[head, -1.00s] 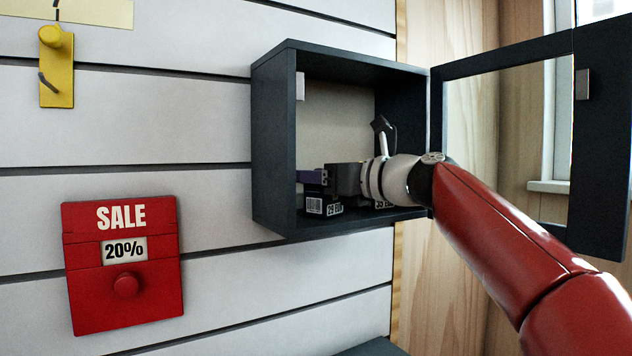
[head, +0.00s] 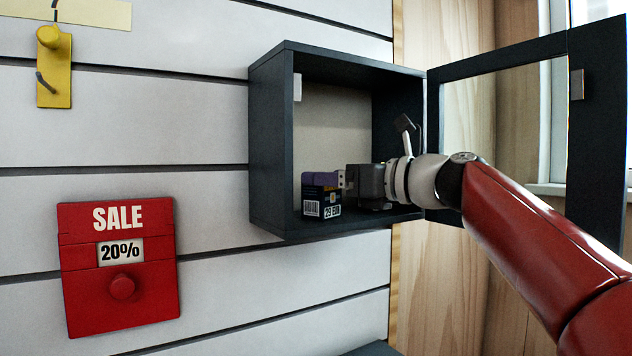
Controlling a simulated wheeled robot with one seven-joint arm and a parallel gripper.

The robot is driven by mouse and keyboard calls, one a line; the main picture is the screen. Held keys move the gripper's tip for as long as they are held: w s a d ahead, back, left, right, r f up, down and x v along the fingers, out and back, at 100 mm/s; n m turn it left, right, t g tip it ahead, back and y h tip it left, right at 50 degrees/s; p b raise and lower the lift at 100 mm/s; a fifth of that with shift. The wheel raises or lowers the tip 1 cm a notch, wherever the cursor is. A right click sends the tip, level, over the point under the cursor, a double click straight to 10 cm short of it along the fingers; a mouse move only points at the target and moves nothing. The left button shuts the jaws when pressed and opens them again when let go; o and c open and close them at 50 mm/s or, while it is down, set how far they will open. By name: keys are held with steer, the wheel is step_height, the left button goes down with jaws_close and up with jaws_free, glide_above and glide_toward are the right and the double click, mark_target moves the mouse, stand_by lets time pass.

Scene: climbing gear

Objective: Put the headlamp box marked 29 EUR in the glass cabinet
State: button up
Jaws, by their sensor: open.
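The headlamp box marked 29 EUR (head: 322,196) stands upright on the floor of the dark glass cabinet (head: 270,150), toward the left. It is dark with a purple top, and a barcode and price label show on it. My gripper (head: 344,179) is inside the cabinet, just right of the box. Its jaws are open, with the visible fingertip close to the box's right edge; I cannot tell whether they touch. The gripper body hides most of the cabinet floor to its right. The cabinet's framed glass door (head: 597,130) stands wide open to the right.
The cabinet's upper half is empty. A window is behind the open door.

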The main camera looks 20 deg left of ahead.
steer(key=v, duration=0.7)
steer(key=shift+s+d+b, duration=0.15)
steer(key=shift+d+b, duration=0.15)
steer(key=shift+d, duration=0.05)
steer(key=s+d+f+n+h, duration=0.5)
steer(key=s+d+f+n, duration=0.2)
steer(key=f, duration=0.7)
steer(key=s+d+f+n+h, duration=0.6)
steer(key=s+d+f+n, duration=0.1)
steer(key=f, duration=0.7)
steer(key=s+d+f+n+h, duration=0.6)
steer(key=s+d+f, duration=0.3)
steer(key=f, duration=0.5)
steer(key=shift+d+f+n, duration=0.25)
steer(key=shift+d+n, duration=0.25)
steer(key=shift+n, duration=0.3)
steer(key=shift+r, duration=0.1)
